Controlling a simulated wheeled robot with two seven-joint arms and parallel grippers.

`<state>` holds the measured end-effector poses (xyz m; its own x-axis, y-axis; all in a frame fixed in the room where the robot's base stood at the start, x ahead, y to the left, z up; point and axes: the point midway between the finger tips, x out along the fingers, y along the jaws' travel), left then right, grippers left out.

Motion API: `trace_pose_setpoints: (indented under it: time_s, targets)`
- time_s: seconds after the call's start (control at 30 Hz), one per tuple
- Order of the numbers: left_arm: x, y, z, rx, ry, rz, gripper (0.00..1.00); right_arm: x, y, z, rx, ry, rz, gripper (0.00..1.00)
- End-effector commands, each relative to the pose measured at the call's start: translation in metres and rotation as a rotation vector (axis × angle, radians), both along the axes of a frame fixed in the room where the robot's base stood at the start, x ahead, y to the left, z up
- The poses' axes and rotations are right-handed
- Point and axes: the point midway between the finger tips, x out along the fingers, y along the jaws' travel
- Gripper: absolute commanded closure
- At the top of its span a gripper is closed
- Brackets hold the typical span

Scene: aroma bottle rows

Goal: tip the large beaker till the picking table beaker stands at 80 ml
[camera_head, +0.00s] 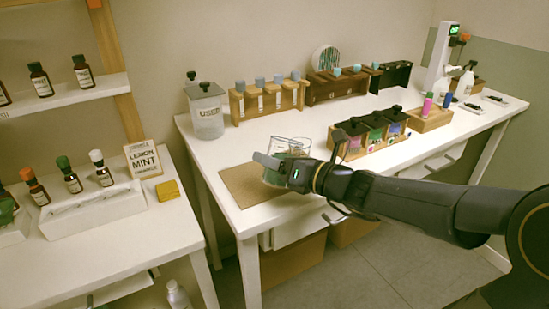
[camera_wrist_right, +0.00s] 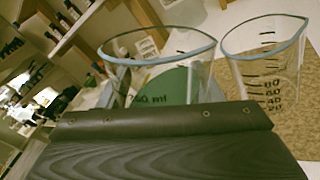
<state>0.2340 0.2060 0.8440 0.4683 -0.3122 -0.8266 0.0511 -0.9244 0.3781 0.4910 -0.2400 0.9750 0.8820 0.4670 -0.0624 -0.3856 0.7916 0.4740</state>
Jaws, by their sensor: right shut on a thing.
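My right gripper (camera_head: 281,172) is shut on the large beaker (camera_head: 272,180), over the brown mat (camera_head: 238,184) on the picking table. In the right wrist view the large beaker (camera_wrist_right: 195,62) is clear glass with "ml" print and green liquid inside. The dark gripper body hides its lower part. The smaller picking table beaker (camera_wrist_right: 264,62) stands beside it on the mat. It has black marks around 20 to 80, and I see no green liquid in its visible part. In the head view the two glasses overlap, so their gap and the large beaker's tilt are hard to judge.
A wooden box of coloured bottles (camera_head: 366,134) stands close right of the beakers. A clear "USED" jar (camera_head: 206,112) and wooden racks (camera_head: 268,100) line the back. A shelf (camera_head: 100,220) with bottles and a lemon mint sign (camera_head: 143,158) is at left.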

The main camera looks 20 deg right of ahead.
Motion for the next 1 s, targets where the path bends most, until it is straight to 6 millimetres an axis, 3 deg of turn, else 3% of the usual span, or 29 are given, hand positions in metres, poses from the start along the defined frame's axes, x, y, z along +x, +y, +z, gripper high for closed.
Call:
trace_pose_setpoints:
  time_s: [1.0]
  targets:
    - [0.0,0.0,0.016,0.0,0.0,0.0,0.64,0.002,-0.002,0.011,0.028,0.019,0.0,0.71]
